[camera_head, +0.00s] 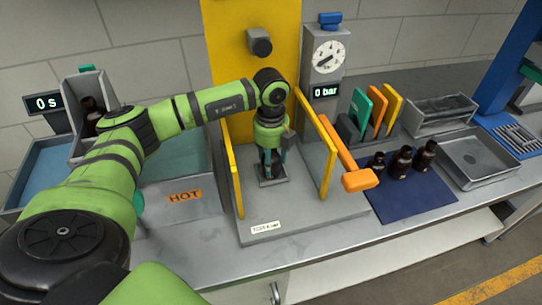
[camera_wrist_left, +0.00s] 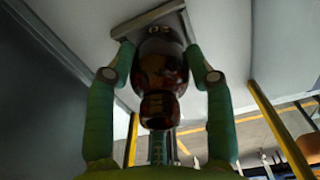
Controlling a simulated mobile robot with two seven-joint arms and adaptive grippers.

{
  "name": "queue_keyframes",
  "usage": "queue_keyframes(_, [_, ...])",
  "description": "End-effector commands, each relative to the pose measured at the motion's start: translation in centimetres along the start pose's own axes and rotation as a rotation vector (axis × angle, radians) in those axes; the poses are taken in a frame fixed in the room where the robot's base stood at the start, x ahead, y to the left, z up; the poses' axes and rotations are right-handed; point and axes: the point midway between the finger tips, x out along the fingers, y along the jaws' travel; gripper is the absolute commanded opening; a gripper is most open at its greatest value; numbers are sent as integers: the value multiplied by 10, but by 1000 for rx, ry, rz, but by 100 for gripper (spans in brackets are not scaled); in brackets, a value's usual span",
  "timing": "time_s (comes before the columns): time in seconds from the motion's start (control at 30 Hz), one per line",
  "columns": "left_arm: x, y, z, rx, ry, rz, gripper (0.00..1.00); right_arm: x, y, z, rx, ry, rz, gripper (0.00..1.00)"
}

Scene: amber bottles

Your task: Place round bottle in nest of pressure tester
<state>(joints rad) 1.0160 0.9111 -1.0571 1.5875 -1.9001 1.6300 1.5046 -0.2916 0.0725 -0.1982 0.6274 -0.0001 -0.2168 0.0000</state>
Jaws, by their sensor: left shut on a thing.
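The pressure tester has a grey base (camera_head: 300,215), a yellow back panel (camera_head: 228,35), a gauge (camera_head: 328,57) and a "0 bar" display. My left gripper (camera_head: 270,165) points down between the yellow side guards, over the small dark nest (camera_head: 272,182). In the left wrist view, my left gripper (camera_wrist_left: 162,62) is shut on a round amber bottle (camera_wrist_left: 160,75), one green finger on each side. The bottle's base is at the grey nest block (camera_wrist_left: 150,20); I cannot tell if it is fully seated. The bottle is mostly hidden in the head view. My right gripper is not in view.
An orange lever (camera_head: 355,175) reaches past the right guard (camera_head: 330,165). Three amber bottles (camera_head: 400,162) stand on a blue mat (camera_head: 415,198) at the right. A grey tray (camera_head: 478,160) lies beyond. A "HOT" block (camera_head: 180,205) and another bottle (camera_head: 92,112) are at the left.

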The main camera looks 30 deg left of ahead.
Motion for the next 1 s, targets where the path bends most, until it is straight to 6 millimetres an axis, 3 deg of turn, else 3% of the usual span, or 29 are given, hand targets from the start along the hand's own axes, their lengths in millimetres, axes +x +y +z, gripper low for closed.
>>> queue_keyframes(0.17, [4, 0, 0, 0, 0, 0, 18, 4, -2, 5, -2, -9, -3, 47])
queue_keyframes(0.2, [3, 0, 0, 0, 0, 0, 61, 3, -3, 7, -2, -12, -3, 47])
queue_keyframes(0.23, [3, 0, 0, 0, 0, 0, 73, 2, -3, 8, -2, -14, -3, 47])
queue_keyframes(0.27, [2, 0, 0, 0, 0, 0, 77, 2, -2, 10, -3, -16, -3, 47])
queue_keyframes(0.7, [-4, -1, 0, 0, -1, -2, 77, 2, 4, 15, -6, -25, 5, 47])
queue_keyframes(0.83, [-24, -1, 1, 0, -3, -5, 77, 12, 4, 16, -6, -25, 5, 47])
queue_keyframes(1.0, [-61, -2, 1, 1, -4, -6, 77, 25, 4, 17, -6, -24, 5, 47])
